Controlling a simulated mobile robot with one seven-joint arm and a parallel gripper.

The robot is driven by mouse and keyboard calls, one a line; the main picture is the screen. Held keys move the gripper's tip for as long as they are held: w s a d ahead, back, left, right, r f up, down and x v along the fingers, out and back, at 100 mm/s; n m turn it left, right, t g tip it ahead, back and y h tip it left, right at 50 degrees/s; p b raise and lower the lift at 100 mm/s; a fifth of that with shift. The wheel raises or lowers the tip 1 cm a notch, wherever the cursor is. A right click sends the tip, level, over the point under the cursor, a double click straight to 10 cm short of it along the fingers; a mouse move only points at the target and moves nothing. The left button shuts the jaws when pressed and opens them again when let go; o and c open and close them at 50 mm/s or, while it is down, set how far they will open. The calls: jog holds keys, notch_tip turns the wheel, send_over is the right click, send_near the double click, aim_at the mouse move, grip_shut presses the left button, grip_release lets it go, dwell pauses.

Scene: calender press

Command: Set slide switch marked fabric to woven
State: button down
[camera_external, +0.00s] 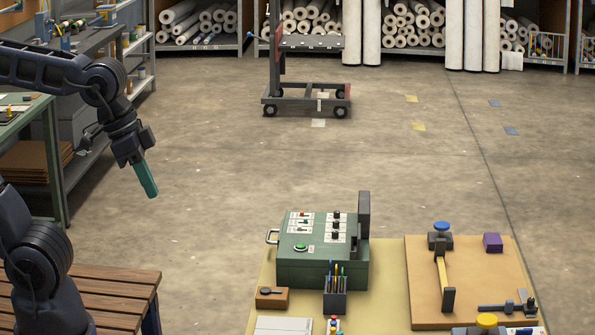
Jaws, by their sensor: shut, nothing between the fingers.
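A green control box (322,262) stands on the tan bench at the lower middle. Its top panel carries small switches on white labels (300,222), a row of black knobs (336,226) and a green round button (300,247). The labels are too small to read, so I cannot tell which switch is marked fabric or how it is set. My gripper (150,190) hangs in the air at the left, well apart from the box. Its green fingers are shut with nothing between them.
A pen holder (335,300) and a brown block (272,297) stand in front of the box. A board (420,290) with a clamp and hammer-like tool lies to its right. A wooden slatted bench (110,290) is at lower left. Open floor lies behind.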

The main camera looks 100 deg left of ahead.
aim_at(296, 215)
jog(key=w+a+f+n, duration=0.2)
jog(key=w+a+n, duration=0.7)
jog(key=a, duration=0.3)
jog(key=w+a+f+n, duration=0.2)
jog(key=w+a+n, duration=0.7)
jog(key=a, duration=0.4)
jog(key=s+a+f+n, duration=0.1)
jog(key=a+f+n, duration=0.4)
jog(key=a, duration=0.5)
jog(key=s+a+f+n, duration=0.2)
jog(key=a+f+n, duration=0.3)
jog(key=a, duration=0.6)
jog(key=s+a+f+n, duration=0.1)
jog(key=a+f+n, duration=0.4)
jog(key=a, duration=0.5)
jog(key=shift+s+a+f+n, duration=0.3)
jog(key=shift+a+f+n, duration=0.1)
jog(key=shift+n, duration=0.1)
jog(key=x, duration=0.3)
jog(key=w+x, duration=0.1)
jog(key=x, duration=0.3)
jog(key=w+r+x, duration=0.1)
jog(key=x, duration=0.3)
jog(key=shift+w, duration=0.8)
